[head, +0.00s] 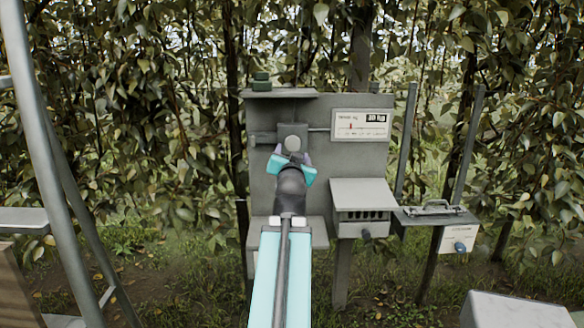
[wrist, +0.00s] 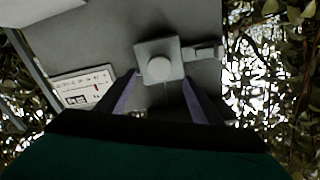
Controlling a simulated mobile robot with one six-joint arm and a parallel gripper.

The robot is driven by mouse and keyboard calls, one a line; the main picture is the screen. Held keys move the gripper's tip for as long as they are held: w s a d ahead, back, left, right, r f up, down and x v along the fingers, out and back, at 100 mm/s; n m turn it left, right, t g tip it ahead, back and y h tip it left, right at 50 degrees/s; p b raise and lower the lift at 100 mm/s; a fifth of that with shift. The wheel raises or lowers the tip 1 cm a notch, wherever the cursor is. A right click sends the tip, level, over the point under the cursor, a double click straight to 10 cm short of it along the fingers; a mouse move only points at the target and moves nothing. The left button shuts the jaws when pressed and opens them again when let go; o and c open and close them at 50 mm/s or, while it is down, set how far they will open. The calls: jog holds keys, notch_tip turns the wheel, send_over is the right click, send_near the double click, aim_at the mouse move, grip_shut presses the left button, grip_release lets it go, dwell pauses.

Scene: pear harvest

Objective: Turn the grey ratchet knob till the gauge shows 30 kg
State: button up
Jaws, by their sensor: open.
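The grey ratchet knob (head: 292,144) is a pale round face on a square grey block on the upright grey panel. It also shows in the wrist view (wrist: 159,69), above the gap between my fingertips. My gripper (head: 292,158) is just below and in front of the knob in the head view, with its jaws open. In the wrist view my gripper (wrist: 163,82) has one finger at each side, apart from each other. I cannot tell whether either touches the block. The gauge (head: 361,125) is a white plate with a red mark left of the scale's middle; its figures are too small to read surely. It appears upside down in the wrist view (wrist: 83,88).
A grey slotted box (head: 363,205) sits below the gauge, with a lidded grey case (head: 435,214) to its right. Leafy trees close in behind. A metal pole frame (head: 42,150) is at left.

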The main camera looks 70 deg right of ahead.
jog(key=shift+b+v, duration=2.25)
jog(key=shift+b, duration=1.85)
jog(key=shift+s, duration=0.15)
